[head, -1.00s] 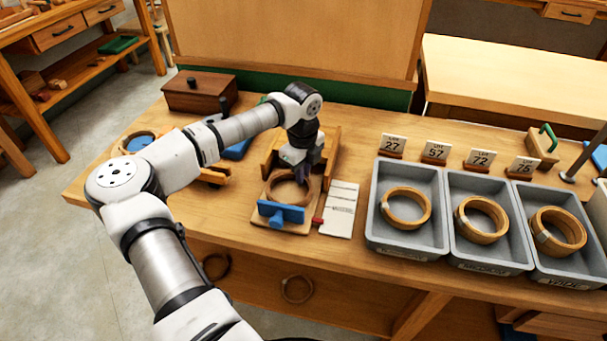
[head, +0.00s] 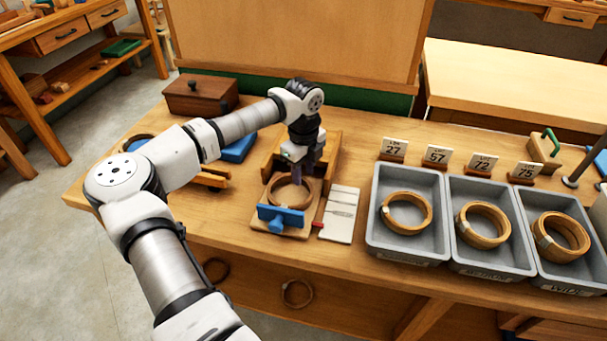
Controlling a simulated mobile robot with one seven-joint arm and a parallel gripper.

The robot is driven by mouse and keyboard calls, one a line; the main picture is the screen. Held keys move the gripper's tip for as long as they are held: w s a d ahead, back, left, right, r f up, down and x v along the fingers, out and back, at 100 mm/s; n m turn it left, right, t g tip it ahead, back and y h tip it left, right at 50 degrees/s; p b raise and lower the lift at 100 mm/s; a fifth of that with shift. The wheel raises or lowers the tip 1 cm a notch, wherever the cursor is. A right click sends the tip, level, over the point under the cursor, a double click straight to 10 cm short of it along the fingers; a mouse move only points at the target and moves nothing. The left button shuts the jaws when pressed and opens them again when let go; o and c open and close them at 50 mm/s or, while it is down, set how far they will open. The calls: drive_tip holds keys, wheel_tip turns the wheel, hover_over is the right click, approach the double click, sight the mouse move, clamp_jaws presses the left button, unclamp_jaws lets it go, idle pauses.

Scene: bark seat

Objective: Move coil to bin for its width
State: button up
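A tan ring-shaped coil (head: 273,190) lies in a wooden fixture (head: 260,222) with a blue clamp block (head: 281,217) at its front. My gripper (head: 298,180) points down at the coil's back right part, its dark fingers at or inside the ring. Whether the fingers touch or grip the coil cannot be told. Three grey bins stand to the right: a left bin (head: 376,225), a middle bin (head: 456,247) whose front label seems to read medium, and a right bin (head: 541,272) labelled wide. Each bin holds coiled rings, such as the left bin's coil (head: 388,216).
Number cards (head: 394,147) reading 27, 57, 72 and 75 stand behind the bins. A white marked card (head: 341,215) lies between fixture and bins. A brown lidded box (head: 200,92) and a blue item (head: 238,150) sit behind my arm.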

wheel_tip(320, 180, up, 12)
drive_tip(key=b, duration=0.1)
drive_tip(key=shift+r+b, duration=0.15)
drive_tip(key=shift+b, duration=0.2)
